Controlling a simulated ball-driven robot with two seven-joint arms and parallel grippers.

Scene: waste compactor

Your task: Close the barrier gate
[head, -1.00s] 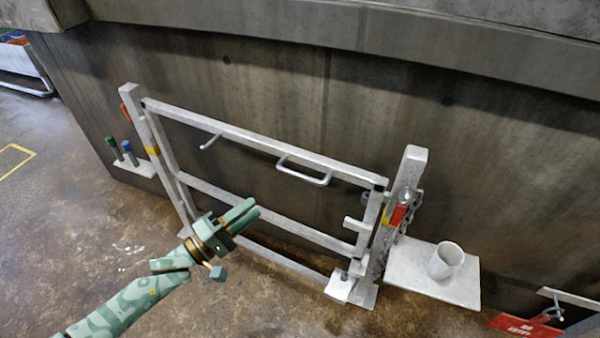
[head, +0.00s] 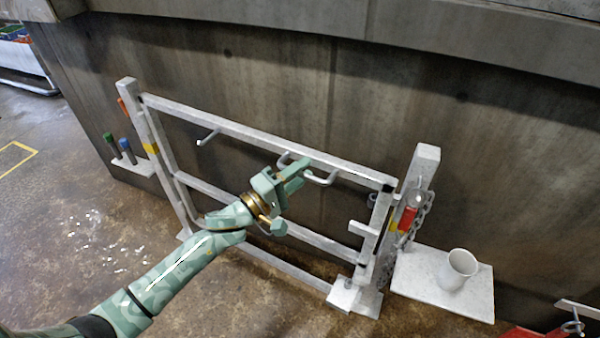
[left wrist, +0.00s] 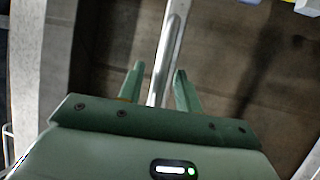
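The white barrier gate (head: 250,132) spans between a left post (head: 135,110) and a right post (head: 424,165). Its free end is close beside the right post; I cannot tell whether it is latched. A U-shaped handle (head: 322,181) hangs from its top rail, partly hidden by my left gripper. Contact is unclear. My right gripper is out of view.
A chain with a red tag (head: 408,218) hangs at the right post. A white shelf (head: 415,285) with a white cup (head: 457,270) juts out right of it. A small ledge (head: 140,168) with upright handles is at the left. A dark wall stands behind; the floor in front is open.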

